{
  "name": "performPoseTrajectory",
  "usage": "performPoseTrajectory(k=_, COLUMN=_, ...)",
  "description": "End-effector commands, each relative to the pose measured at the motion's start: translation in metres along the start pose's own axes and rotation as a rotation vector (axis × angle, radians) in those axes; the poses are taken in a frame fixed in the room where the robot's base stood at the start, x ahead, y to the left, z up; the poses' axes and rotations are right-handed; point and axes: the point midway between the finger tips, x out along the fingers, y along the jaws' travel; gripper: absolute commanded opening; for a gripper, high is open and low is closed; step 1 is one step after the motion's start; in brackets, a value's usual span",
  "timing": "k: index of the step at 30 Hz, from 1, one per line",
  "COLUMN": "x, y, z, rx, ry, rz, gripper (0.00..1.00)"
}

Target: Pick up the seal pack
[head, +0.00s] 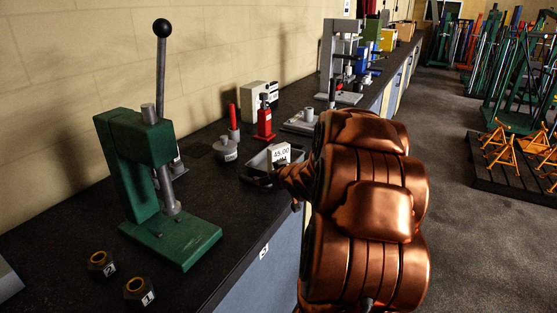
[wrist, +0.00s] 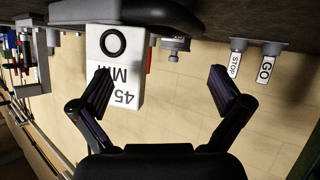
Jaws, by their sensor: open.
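The white seal pack, a box with a black ring and "45 MM" printed on it, shows in the wrist view (wrist: 126,72), upside down. In the head view the white pack (head: 284,153) sits at the grey tray (head: 259,160) near the bench's front edge. My gripper (wrist: 160,88) is open and empty. Its left finger overlaps the pack in the wrist view, and its right finger is well clear of it. I cannot tell the exact gap in depth. In the head view my copper-coloured arm hides most of the gripper.
A green press (head: 150,180) stands left on the dark bench, with two numbered dark fittings (head: 103,264) in front. A red bottle jack (head: 265,120) and a grey weight-like part (head: 226,148) stand behind the tray. STOP and GO labels (wrist: 236,65) hang right in the wrist view.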

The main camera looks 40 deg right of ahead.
Motion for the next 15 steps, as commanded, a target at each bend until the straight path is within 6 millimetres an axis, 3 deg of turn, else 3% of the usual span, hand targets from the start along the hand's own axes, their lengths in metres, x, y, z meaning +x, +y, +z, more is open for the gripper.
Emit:
performPoseTrajectory(k=1, x=0.004, y=0.015, z=0.003, rx=0.017, ry=0.046, rz=-0.012, gripper=1.00)
performPoseTrajectory(k=6, x=0.002, y=0.045, z=-0.003, rx=0.059, ry=0.230, rz=-0.081, gripper=1.00)
performPoseTrajectory(k=15, x=-0.020, y=0.069, z=-0.004, rx=0.117, ry=0.430, rz=-0.170, gripper=1.00)
